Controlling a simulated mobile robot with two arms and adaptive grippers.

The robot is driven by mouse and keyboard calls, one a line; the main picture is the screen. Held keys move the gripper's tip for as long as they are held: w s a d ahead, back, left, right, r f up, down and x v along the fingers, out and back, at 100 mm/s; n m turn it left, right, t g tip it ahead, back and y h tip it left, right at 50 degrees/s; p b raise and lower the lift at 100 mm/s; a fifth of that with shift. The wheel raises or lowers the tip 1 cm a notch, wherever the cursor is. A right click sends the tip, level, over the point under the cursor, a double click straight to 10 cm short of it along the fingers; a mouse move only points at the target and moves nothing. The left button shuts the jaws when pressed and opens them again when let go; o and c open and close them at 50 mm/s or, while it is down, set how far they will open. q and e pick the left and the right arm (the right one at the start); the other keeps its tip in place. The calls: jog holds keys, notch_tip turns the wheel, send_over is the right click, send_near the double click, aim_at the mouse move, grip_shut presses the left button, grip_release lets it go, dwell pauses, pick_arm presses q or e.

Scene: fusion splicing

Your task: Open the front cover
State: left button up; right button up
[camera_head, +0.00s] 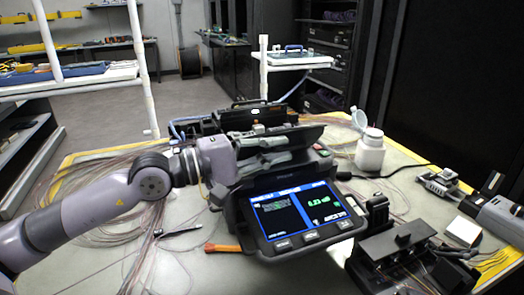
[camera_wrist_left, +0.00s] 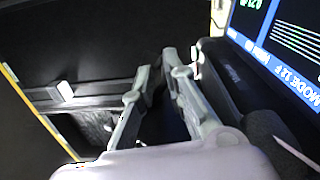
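The fusion splicer (camera_head: 233,208) stands on the table in the middle of the head view, with a lit screen (camera_head: 302,213) on its front. A dark flat cover panel (camera_head: 305,133) is raised behind the screen; I take it for the front cover. My left gripper (camera_head: 288,150) reaches in from the left, just in front of this panel. In the left wrist view my left gripper's fingertips (camera_wrist_left: 160,65) are close together, with dark surfaces around them. I cannot tell whether they touch or hold the cover.
A white bottle (camera_head: 370,150) stands right of the splicer. Loose fibres (camera_head: 150,240) spread over the table at left. An orange-handled tool (camera_head: 222,248) lies near the splicer.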

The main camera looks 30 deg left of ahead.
pick_arm(q)
jog(key=shift+s+d+f+g, duration=0.15)
jog(key=shift+d+f, duration=0.05)
jog(key=shift+f, duration=0.35)
jog(key=shift+s+d+f+g, duration=0.15)
jog(key=shift+f, duration=0.4)
jog(key=shift+s+a+r, duration=0.15)
jog(key=v, duration=0.3)
jog(key=r+v, duration=0.1)
jog(key=v, duration=0.1)
jog(key=shift+a, duration=0.45)
jog(key=shift+s+a+r, duration=0.1)
jog(key=shift+s+r, duration=0.05)
jog(key=shift+s, duration=0.1)
jog(key=shift+s+a+r, duration=0.1)
jog(key=shift+s+a, duration=0.25)
jog(key=shift+a, duration=0.05)
jog(key=shift+w, duration=0.1)
